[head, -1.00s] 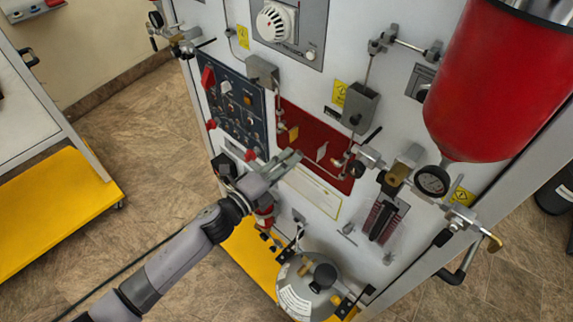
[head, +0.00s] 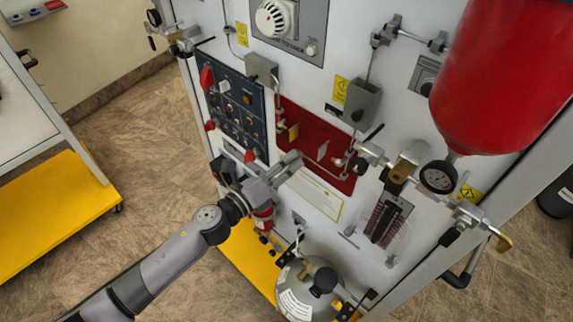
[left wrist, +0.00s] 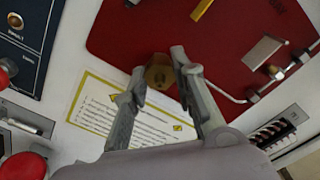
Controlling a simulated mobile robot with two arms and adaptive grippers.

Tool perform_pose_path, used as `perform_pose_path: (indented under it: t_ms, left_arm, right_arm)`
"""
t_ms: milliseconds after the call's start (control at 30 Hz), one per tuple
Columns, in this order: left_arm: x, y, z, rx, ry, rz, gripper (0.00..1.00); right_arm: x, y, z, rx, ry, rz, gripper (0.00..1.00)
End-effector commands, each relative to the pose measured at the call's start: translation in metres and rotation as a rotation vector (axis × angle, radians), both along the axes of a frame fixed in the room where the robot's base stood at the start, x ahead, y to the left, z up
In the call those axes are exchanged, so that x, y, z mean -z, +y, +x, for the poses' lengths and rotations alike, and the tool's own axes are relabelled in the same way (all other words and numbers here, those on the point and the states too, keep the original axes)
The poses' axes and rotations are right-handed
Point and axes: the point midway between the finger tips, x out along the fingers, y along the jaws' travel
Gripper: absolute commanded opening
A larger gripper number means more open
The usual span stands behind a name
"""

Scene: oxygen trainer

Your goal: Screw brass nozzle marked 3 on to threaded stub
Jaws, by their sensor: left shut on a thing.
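My left gripper (head: 294,160) is in front of the lower left part of the red panel (head: 330,178). In the left wrist view, its two fingers (left wrist: 159,78) are shut on a brass nozzle (left wrist: 158,72), a short brass piece with a dark hole or recess. The mark on the nozzle cannot be read. The nozzle is in front of the lower edge of the red panel. I cannot make out the threaded stub; it may be hidden behind the nozzle and the fingers. My right gripper is not in view.
A yellow lever (left wrist: 201,9) and a grey plate (left wrist: 262,52) stand out from the red panel. A thin pipe (left wrist: 222,92) runs beside them. A label sheet (left wrist: 95,108) lies below.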

Motion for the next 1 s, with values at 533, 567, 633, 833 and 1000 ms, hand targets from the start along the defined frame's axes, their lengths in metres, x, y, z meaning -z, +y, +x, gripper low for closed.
perform_pose_path:
  t_ms: [533, 567, 633, 833, 1000]
  left_arm:
    - [0.0004, 0.0001, 0.0001, 0.000, -0.139, 0.140, 0.00]
    - [0.0004, 0.0001, 0.0001, 0.000, -0.138, 0.139, 0.00]
    - [0.0003, 0.0002, 0.0002, 0.000, -0.137, 0.138, 0.25]
    - [0.0001, 0.0000, 0.0002, 0.000, -0.137, 0.138, 0.38]
    - [0.0001, -0.0001, 0.0001, 0.001, -0.137, 0.136, 0.43]
  right_arm:
    - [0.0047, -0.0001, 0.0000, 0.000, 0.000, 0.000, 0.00]
    - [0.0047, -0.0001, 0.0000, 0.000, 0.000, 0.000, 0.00]
    - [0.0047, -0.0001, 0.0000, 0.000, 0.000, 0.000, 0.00]
    - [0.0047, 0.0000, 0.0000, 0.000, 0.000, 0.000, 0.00]
    - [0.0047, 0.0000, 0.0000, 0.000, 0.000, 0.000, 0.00]
